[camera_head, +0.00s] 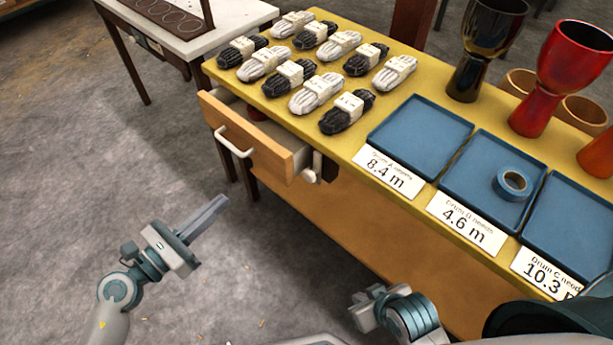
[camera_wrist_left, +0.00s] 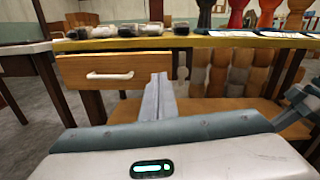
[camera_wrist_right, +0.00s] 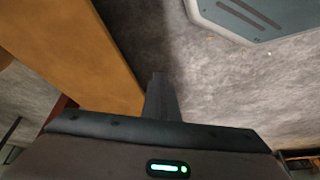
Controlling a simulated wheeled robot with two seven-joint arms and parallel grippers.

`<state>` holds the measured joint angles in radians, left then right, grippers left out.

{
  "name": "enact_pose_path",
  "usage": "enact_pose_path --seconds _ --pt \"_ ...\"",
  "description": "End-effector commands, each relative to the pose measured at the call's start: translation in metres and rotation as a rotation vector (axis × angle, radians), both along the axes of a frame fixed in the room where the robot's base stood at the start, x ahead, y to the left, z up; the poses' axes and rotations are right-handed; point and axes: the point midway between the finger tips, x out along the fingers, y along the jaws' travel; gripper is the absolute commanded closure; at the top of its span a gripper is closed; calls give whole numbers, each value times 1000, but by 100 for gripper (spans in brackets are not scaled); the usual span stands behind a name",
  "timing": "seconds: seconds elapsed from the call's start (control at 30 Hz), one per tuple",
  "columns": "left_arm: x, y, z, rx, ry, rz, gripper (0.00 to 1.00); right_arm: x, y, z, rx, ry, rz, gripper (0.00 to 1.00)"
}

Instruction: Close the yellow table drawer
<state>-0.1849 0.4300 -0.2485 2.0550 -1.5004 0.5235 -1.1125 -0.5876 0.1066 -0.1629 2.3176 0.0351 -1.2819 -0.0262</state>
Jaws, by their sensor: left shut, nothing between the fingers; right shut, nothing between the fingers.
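The yellow table (camera_head: 340,135) has a wooden drawer (camera_head: 245,138) at its left end, pulled partly out, with a white bar handle (camera_head: 234,141). Something dark red lies inside the drawer. The drawer front (camera_wrist_left: 78,73) and handle (camera_wrist_left: 110,76) also show in the left wrist view. My left gripper (camera_head: 222,202) is shut and empty, in front of the drawer and apart from it. Its fingers (camera_wrist_left: 158,95) overlap the drawer's right end in the left wrist view. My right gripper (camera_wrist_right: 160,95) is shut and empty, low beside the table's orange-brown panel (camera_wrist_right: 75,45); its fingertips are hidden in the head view.
Several black and white rope bundles (camera_head: 290,77) lie on the tabletop. Blue trays (camera_head: 420,135) with number cards, a blue tape roll (camera_head: 512,184) and goblet drums (camera_head: 485,45) stand farther right. A white table (camera_head: 190,30) stands at the back left. The floor before the drawer is clear.

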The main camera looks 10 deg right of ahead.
Motion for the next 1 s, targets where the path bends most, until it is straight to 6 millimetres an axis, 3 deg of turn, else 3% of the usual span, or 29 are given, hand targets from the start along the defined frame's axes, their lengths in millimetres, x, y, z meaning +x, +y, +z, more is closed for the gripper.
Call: enact_pose_path --seconds 0.17,0.57,0.77,1.0 --pt "-9 -7 7 76 -94 -36 100 -6 6 -4 24 -3 -14 100" --pt "-8 -8 8 75 -95 -35 100 -6 5 -3 23 -1 -14 100" --pt "-1 -17 9 73 -94 -35 100 -8 2 -2 13 15 -17 100" --pt "18 -44 10 71 -94 -35 100 -13 -6 -1 -10 52 -23 100"
